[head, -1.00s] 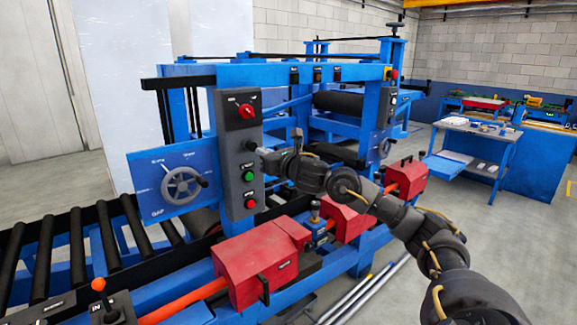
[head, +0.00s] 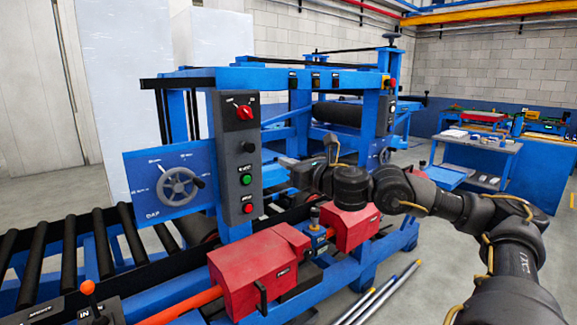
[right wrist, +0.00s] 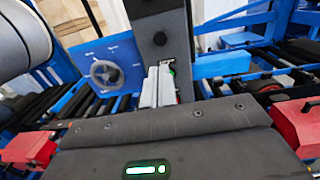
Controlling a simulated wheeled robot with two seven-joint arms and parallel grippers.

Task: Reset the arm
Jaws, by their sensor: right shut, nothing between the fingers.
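My right arm reaches in from the right in the head view. Its gripper (head: 284,161) points left towards the grey control box (head: 228,165) and is apart from it. In the right wrist view the two pale fingers (right wrist: 158,86) are together and empty, in front of the control box (right wrist: 158,35). The box carries a red rotary knob (head: 244,112), a black button (head: 246,148), a green button (head: 246,180) and a red button (head: 247,208). The fingers partly cover the green button (right wrist: 171,72) in the wrist view. My left gripper is not in view.
The blue machine frame (head: 270,78) stands close to the gripper. A handwheel (head: 178,187), red housings (head: 255,270) and black rollers (head: 75,255) surround the box. A blue workbench (head: 480,155) stands at the back right. Open floor lies between it and the machine.

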